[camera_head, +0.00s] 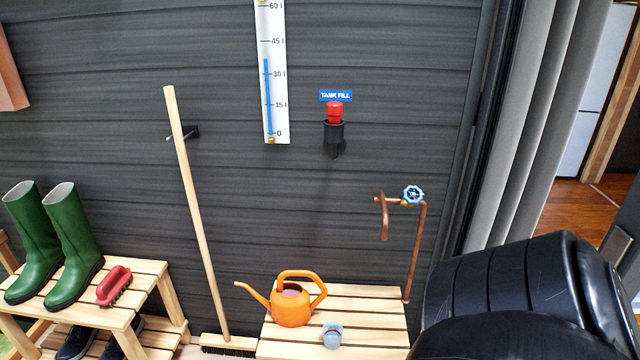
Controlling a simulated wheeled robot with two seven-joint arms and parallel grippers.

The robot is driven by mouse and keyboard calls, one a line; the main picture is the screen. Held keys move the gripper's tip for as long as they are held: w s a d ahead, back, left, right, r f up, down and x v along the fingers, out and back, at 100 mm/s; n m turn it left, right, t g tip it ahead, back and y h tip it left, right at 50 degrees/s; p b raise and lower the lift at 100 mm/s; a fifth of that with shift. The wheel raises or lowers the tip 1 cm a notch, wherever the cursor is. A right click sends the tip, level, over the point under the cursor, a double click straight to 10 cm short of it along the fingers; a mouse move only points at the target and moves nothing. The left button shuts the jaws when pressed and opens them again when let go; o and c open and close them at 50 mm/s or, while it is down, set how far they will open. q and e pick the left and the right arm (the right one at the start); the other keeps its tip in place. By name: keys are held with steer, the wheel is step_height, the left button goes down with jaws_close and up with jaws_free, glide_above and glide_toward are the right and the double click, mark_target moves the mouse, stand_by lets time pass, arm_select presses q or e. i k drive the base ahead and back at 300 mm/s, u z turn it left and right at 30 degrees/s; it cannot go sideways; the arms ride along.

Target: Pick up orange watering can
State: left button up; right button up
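The orange watering can (291,307) stands upright on a low slatted wooden bench (378,313) against the dark wall. Its spout points left and its handle arches over the top and to the right. A small pale blue-grey object (333,335) with a reddish band is just in front of it on the bench. Neither of my grippers is in view. A large black padded shape at the lower right covers the floor beyond the bench's right end; I cannot tell for certain what it is.
A broom (196,215) leans on the wall left of the bench. A copper pipe with a blue valve wheel (413,194) rises behind the bench's right side. A wooden rack (150,290) at left holds green boots (72,245) and a red brush (114,286). A doorway opens at right.

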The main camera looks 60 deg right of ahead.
mark_target(290, 305)
steer(key=z, duration=2.05)
steer(key=i, duration=1)
